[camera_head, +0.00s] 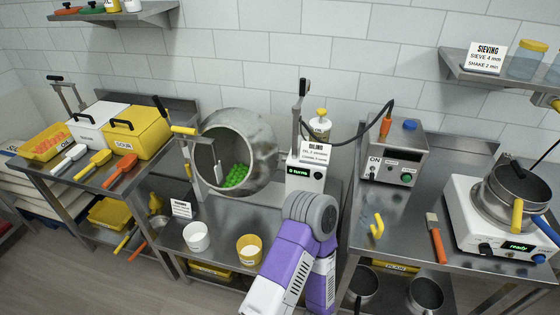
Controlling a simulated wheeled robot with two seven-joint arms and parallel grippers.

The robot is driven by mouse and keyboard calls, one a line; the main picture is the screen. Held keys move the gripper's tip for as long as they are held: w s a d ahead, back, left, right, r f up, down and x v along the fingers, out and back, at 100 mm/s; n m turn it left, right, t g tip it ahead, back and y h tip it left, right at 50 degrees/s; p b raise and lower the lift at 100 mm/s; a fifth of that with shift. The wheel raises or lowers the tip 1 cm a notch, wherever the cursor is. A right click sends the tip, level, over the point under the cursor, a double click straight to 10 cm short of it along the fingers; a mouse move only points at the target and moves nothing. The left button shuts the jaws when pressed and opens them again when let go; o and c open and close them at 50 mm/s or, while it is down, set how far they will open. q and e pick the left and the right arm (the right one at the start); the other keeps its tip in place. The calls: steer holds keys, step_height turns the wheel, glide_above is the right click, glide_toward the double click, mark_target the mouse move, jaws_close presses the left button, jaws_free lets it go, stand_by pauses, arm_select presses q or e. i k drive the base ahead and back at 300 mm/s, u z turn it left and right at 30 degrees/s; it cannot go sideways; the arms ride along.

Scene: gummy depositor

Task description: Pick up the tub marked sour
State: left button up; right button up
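The tub marked sour (153,137) is a yellow lidded box with a dark handle on top and a white label reading SOUR. It stands on the left steel table, beside a white lidded tub (92,117). One of my arms, purple and white with a grey joint, rises at the bottom centre, well to the right of the tub. I cannot tell which arm it is. No gripper shows in this view, and nothing touches the tub.
Scoops with white, yellow and orange handles (121,171) lie in front of the tubs. A yellow tray (26,152) of orange pieces is at their left. A tilted steel drum (246,137) with green gummies stands to the right, with two small cups (196,238) below it.

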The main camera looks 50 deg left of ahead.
mark_target(250, 247)
steer(key=u, duration=2.15)
